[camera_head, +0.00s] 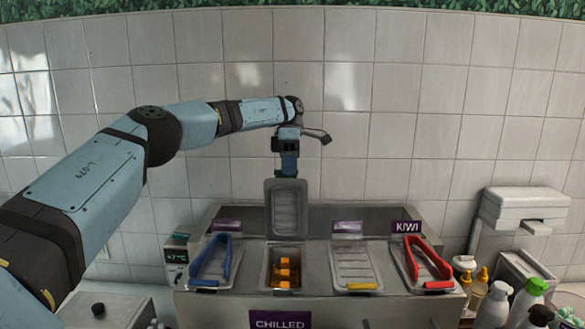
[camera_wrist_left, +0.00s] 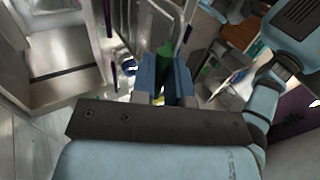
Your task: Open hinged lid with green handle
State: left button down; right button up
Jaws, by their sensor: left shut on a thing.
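The hinged lid (camera_head: 287,207) is a clear-grey ribbed panel. It stands about upright at the back of its compartment, which is open and holds orange pieces (camera_head: 284,270). My left gripper (camera_head: 289,172) is at the lid's top edge, shut on the green handle. In the left wrist view, the green handle (camera_wrist_left: 193,62) shows between the blue fingers of the left gripper (camera_wrist_left: 168,72). In the head view the fingers mostly hide the handle. My right gripper is in neither view.
Closed lids flank the open compartment: blue-tong lid (camera_head: 212,260) left, yellow-handled lid (camera_head: 355,265) and red-tong lid (camera_head: 425,262) right. Bottles (camera_head: 492,305) and a white dispenser (camera_head: 520,210) stand at the right. A tiled wall (camera_head: 400,130) rises close behind.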

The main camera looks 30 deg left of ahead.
pick_arm(q)
jog(key=shift+w+a+f+g, duration=0.2)
jog(key=shift+w+f+g, duration=0.1)
jog(key=shift+f, duration=0.35)
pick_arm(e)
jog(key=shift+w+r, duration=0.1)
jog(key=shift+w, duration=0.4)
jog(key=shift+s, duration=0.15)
pick_arm(q)
jog(key=c, duration=1.1)
grip_release()
jog(key=shift+f, duration=0.1)
jog(key=shift+o, duration=0.4)
jog(key=shift+w+a+f, duration=0.15)
jog(key=shift+w+a, duration=0.05)
jog(key=shift+w, duration=0.1)
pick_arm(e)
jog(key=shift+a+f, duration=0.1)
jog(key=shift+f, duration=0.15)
pick_arm(q)
jog(key=shift+s+d+r, duration=0.1)
jog(key=shift+r, duration=0.1)
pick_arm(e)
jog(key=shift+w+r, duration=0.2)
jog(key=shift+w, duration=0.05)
pick_arm(q)
jog(key=shift+d, duration=0.1)
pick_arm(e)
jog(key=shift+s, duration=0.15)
